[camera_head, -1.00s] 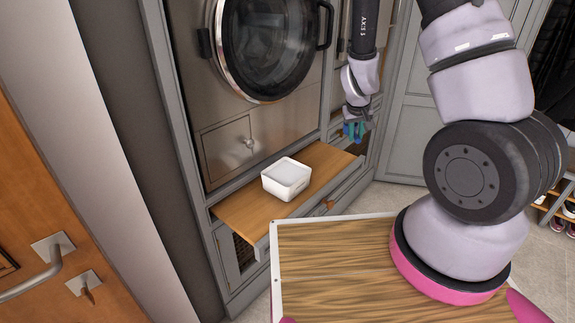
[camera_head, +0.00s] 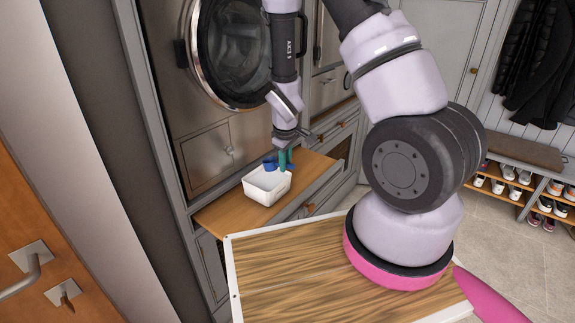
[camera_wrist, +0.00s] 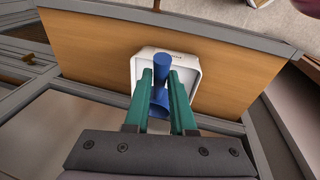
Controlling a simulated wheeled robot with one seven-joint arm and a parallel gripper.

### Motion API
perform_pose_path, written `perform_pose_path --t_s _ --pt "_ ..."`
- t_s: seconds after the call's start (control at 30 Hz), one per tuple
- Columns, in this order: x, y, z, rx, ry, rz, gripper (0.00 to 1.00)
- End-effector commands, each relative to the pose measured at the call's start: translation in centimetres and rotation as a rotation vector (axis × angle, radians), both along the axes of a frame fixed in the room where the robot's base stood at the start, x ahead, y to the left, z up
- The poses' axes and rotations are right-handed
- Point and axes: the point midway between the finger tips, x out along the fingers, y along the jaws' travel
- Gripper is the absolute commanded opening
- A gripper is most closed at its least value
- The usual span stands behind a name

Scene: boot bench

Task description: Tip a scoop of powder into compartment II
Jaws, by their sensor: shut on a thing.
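My gripper (camera_head: 284,160), with teal fingers, is shut on a blue scoop (camera_head: 269,163). The scoop is over the back part of a white open tub (camera_head: 266,192) on a pull-out wooden shelf. In the wrist view the blue scoop (camera_wrist: 159,98) sits between the fingers, with the tub (camera_wrist: 191,62) behind it. I cannot tell whether the scoop's cup is above the tub's rim or below it, or whether it holds powder. A shut metal flap (camera_head: 207,157) with a knob is below the round machine door. No compartment marked II shows.
The pull-out wooden shelf (camera_head: 232,219) has bare wood left and right of the tub. The round glass door (camera_head: 235,55) is above it. A wooden board with a white rim (camera_head: 300,283) is in front. Shoe racks (camera_head: 545,190) stand far right.

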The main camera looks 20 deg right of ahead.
Motion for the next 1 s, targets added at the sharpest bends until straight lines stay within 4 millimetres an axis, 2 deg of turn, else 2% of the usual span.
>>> perform_pose_path --t_s 0.37,0.8,1.0 --pt "1.2 0.9 0.5 -0.154 0.207 0.001 0.0" --pt "1.0 0.7 -3.6 -0.148 0.204 -0.003 0.0" --pt "1.0 0.7 -4.7 -0.147 0.203 -0.002 0.0"
